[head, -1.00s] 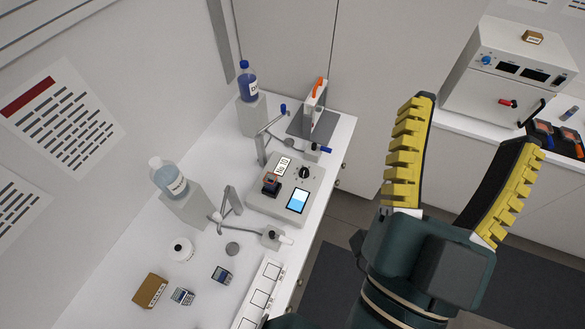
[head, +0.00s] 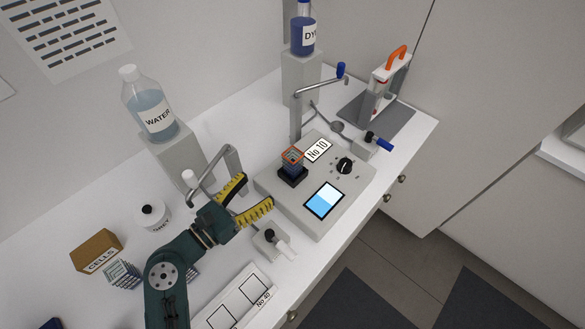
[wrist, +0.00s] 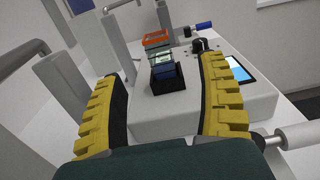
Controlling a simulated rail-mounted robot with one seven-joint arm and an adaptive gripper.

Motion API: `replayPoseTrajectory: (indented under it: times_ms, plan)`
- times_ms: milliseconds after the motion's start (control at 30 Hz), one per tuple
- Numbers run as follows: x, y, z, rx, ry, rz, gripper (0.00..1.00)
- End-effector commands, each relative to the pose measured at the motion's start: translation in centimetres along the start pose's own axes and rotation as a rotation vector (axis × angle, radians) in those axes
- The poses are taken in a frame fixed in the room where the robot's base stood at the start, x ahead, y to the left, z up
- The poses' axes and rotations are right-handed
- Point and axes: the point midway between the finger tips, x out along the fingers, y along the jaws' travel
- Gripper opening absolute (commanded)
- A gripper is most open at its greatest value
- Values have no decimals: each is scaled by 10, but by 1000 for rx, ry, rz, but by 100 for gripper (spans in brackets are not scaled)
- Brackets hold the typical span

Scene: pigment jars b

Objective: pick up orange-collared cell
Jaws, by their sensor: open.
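The orange-collared cell (head: 292,157) stands in a black holder (head: 292,176) on top of the grey instrument labelled No 10 (head: 262,188). In the wrist view the cell (wrist: 158,42) shows ahead between my fingers, with its orange collar at the top and dark blue at its lower part. My gripper (head: 258,198) is open and empty, to the left of the cell and apart from it. In the wrist view its two yellow-padded fingers (wrist: 166,80) are spread wide on either side of the holder's line.
A metal spout (head: 297,110) with a blue tip rises just behind the cell. The water bottle (head: 150,108) stands on a block at left, with a second spout (head: 232,165) close behind my gripper. The dye bottle (head: 303,30) is at the back.

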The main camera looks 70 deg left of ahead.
Motion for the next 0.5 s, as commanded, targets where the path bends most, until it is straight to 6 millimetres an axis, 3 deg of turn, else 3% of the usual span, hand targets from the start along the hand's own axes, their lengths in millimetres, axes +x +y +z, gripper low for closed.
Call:
replayPoseTrajectory:
  times_ms: [200,500]
  plan:
    - [55,-2,2,-1,-3,-7,74]
    - [94,2,-2,-2,-4,-2,74]
